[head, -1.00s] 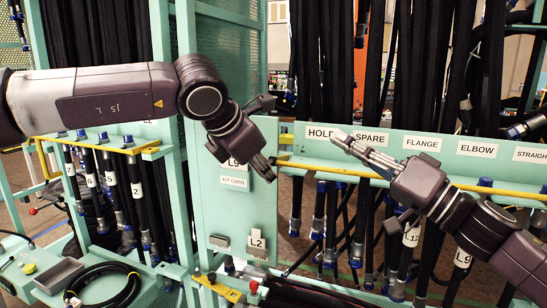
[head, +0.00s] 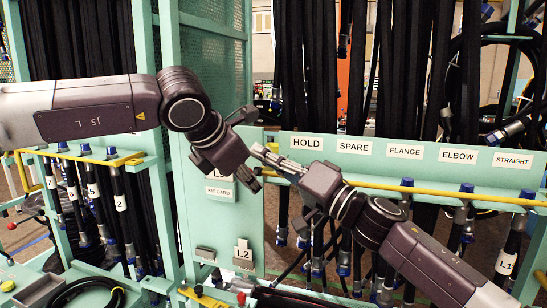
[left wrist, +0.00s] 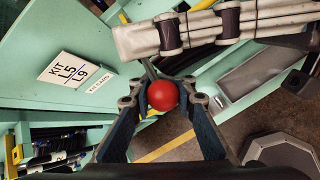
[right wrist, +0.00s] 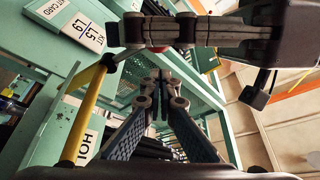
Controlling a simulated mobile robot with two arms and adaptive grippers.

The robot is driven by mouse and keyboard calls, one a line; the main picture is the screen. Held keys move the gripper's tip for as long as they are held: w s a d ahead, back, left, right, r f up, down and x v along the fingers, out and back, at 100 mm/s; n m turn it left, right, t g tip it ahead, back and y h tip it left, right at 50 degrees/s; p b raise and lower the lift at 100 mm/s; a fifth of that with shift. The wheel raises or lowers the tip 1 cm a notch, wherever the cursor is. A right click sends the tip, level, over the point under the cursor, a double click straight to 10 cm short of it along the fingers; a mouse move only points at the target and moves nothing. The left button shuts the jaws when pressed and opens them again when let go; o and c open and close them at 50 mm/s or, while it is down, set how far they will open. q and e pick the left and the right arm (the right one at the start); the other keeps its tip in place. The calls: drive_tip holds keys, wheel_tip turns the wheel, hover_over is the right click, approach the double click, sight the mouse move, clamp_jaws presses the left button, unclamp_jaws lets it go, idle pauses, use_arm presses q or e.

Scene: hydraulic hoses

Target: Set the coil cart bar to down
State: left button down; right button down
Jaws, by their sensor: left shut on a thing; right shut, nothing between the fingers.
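The coil cart's yellow bar (head: 440,195) runs across the front just below the row of labels on the green panel. In the right wrist view the bar (right wrist: 84,118) shows close up, with a dark fitting at its end and a thin metal rod running from it. My left gripper (head: 248,178) is at the bar's left end. In the left wrist view its fingers are shut on a red ball knob (left wrist: 163,96); the head view hides the knob. My right gripper (head: 264,154) is shut and empty, its tips close beside the left gripper.
Black hoses (head: 310,75) hang behind the label panel (head: 470,135). Another hose rack with a yellow rail (head: 75,157) is on the left. Both arms are close together, with little room between them.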

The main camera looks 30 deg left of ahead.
use_arm(q)
drive_tip(key=shift+w+r, duration=0.1)
drive_tip(key=shift+r, duration=0.05)
use_arm(e)
drive_tip(key=shift+s+d+f, duration=0.25)
drive_tip(key=shift+s+f, duration=0.85)
drive_tip(key=shift+s+f, duration=0.1)
